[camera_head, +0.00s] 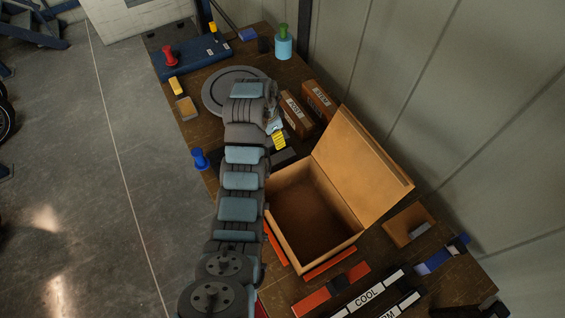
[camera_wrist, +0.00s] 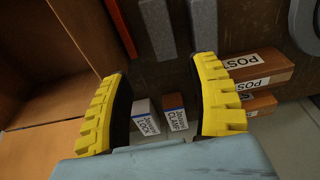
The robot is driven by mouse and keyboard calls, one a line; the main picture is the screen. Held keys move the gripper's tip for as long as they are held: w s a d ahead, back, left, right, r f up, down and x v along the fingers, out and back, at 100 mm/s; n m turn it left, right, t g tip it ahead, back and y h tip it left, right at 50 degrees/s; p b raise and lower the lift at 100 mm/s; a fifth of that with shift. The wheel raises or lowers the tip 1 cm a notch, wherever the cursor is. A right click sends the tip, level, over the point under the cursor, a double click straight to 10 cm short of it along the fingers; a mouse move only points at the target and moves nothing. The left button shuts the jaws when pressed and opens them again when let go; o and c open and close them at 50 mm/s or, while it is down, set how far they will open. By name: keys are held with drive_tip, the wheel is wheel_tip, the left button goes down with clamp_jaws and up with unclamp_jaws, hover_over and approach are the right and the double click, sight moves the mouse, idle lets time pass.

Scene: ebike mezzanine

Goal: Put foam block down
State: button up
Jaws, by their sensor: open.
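My gripper (camera_head: 278,138) is open over the brown table, between the open wooden box and the labelled brown boxes. In the wrist view its two yellow ridged fingers (camera_wrist: 162,100) stand wide apart with nothing held between them. Beyond the gap are two small blocks with white labels, one reading LOCK (camera_wrist: 146,118) and one reading CLAMP (camera_wrist: 176,115). I cannot pick out a foam block for certain in either view. My arm hides part of the table in the head view.
The open wooden box (camera_head: 272,213) has its lid raised at right. Brown POST boxes (camera_wrist: 262,68) stand beside the gripper. A round grey plate (camera_head: 213,93) lies beyond. A blue peg (camera_head: 200,158) stands at the left edge. Red and labelled strips (camera_head: 365,297) lie at front.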

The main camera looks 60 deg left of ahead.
drive_tip(key=f+b, duration=0.1)
drive_tip(key=b, duration=0.6)
hover_over(280, 157)
drive_tip(key=s, duration=0.1)
drive_tip(key=f, duration=0.7)
drive_tip(key=shift+s+d, duration=0.2)
drive_tip(key=shift+f+p, duration=0.25)
drive_tip(key=shift+p, duration=0.45)
drive_tip(key=shift+w+a+f+p, duration=0.1)
drive_tip(key=shift+w+f+p, duration=0.2)
drive_tip(key=shift+f, duration=1.15)
drive_tip(key=shift+w+a+f+p, duration=0.15)
drive_tip(key=shift+w+f+p, duration=0.15)
drive_tip(key=shift+f, duration=1.1)
drive_tip(key=shift+w+a+f+p, duration=0.15)
drive_tip(key=shift+f+p, duration=0.25)
drive_tip(key=shift+f, duration=1.05)
drive_tip(key=shift+d, duration=0.1)
drive_tip(key=c, duration=1)
